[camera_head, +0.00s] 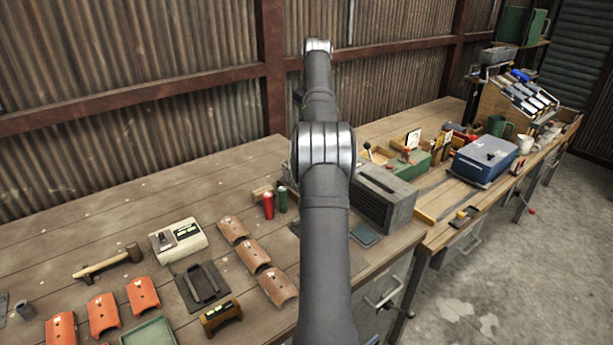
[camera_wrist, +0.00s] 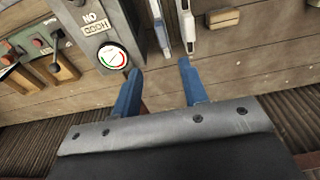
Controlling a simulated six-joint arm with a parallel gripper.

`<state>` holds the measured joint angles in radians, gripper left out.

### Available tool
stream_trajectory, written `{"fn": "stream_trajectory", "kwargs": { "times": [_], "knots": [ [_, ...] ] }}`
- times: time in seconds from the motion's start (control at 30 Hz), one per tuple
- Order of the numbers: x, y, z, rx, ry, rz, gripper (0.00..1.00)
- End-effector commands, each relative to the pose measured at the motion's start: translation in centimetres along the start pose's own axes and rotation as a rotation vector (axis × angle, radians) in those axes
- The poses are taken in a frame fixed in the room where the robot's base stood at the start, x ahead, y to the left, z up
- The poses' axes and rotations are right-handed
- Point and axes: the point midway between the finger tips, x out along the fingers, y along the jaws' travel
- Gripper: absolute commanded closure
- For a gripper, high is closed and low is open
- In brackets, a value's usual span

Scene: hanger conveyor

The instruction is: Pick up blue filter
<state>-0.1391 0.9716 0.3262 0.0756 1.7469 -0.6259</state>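My gripper (camera_wrist: 159,66) shows in the wrist view with two blue fingers set apart. It is open, with only bare wood visible between the fingers. A small blue piece (camera_head: 520,75) lies at the top of the sloped rack at the far right in the head view; it may be the blue filter, but it is too small to be sure. A slim blue-grey piece (camera_wrist: 159,32) shows at the top edge of the wrist view, beyond the fingertips and apart from them; I cannot tell whether it is the filter. My gripper's end is not discernible in the head view.
A grey gauge box (camera_wrist: 100,32) stands by the left finger. A white slim piece (camera_wrist: 188,28) and a wooden block (camera_wrist: 222,18) are beyond the right finger. A blue-lidded case (camera_head: 485,158) stands before the rack (camera_head: 487,103). Tiles and a hammer (camera_head: 108,262) lie at left.

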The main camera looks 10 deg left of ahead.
Motion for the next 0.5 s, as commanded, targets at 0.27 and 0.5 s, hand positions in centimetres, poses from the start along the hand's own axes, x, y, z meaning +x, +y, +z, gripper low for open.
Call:
{"fn": "stream_trajectory", "kwargs": {
  "times": [0.27, 0.5],
  "knots": [
    [5.8, -0.1, 0.1, -0.003, -0.004, -0.001, 0.60],
    [9.8, -0.1, 0.1, -0.003, -0.003, 0.000, 0.60]
  ]
}}
